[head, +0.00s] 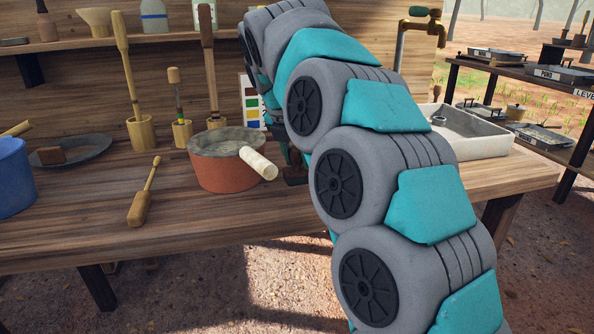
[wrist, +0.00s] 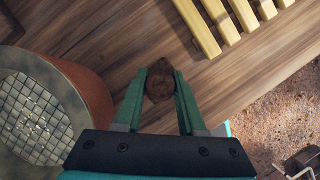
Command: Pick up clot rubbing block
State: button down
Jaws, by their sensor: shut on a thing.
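My gripper (wrist: 160,80) points down at the wooden table, its two green fingers shut on a small dark brown block, the clot rubbing block (wrist: 160,86). The block sits between the fingertips in the wrist view, with the tabletop below it; I cannot tell whether it touches the wood. In the head view my arm hides most of the gripper.
The terracotta pot (head: 225,172), with a pale handle and a grid inside, stands close to the left of my gripper. Yellow slats (wrist: 228,24) lie beyond it. Wooden tools stand left, near a brown block on a grey plate (head: 98,149). A white tray (head: 480,142) is right.

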jog(key=shift+r, duration=0.1)
dwell(0.3)
jog(key=shift+r, duration=1.6)
jog(key=s+d, duration=0.3)
jog(key=s, duration=0.4)
jog(key=s+d+r+b, duration=0.1)
jog(key=s+d, duration=0.2)
jog(key=s, duration=0.4)
jog(key=shift+s+d+r, duration=0.2)
jog(key=shift+s+r, duration=0.05)
jog(key=shift+s, duration=0.1)
jog(key=c, duration=1.1)
grip_release()
grip_shut()
